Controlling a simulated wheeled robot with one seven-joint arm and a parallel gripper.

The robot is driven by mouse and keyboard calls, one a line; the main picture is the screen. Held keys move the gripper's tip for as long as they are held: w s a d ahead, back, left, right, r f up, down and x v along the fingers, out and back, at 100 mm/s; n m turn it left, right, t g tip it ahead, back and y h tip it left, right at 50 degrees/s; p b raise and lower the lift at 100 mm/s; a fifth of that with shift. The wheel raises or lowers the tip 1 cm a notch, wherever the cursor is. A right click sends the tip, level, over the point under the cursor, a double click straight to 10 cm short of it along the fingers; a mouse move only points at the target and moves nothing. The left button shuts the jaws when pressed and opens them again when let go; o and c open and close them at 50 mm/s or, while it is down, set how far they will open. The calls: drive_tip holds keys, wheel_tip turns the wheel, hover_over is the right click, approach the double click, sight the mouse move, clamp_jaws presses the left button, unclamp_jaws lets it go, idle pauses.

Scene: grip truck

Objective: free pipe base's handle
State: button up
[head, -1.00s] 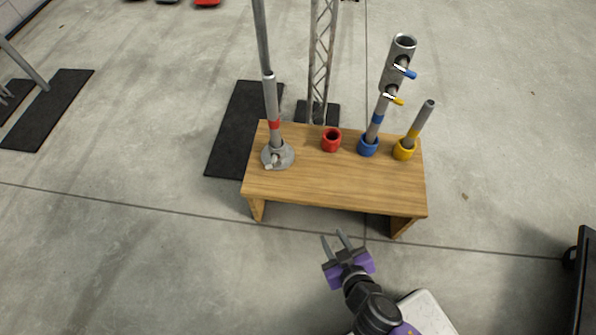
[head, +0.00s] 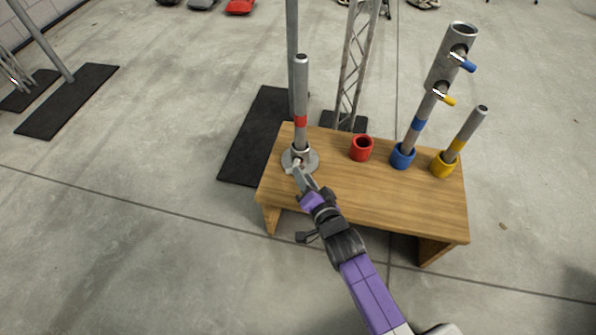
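The pipe base is a round grey flange (head: 312,161) on the left end of the wooden table. A grey pipe with a red band (head: 301,100) stands upright in it. The base's small handle is at its front, mostly hidden by my gripper. My gripper (head: 299,172) is at the front of the base, its fingertips at the handle. I cannot tell whether the fingers are open or closed on the handle.
On the wooden table (head: 375,197) stand an empty red cup (head: 361,148), a blue cup (head: 402,156) with a tall branched pipe, and a yellow cup (head: 444,164) with a shorter tilted pipe. A lattice truss (head: 355,65) stands behind.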

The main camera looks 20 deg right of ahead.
drive_tip(key=shift+b+x, duration=1.05)
drive_tip(key=shift+x, duration=1.25)
drive_tip(key=shift+a, duration=0.1)
clamp_jaws()
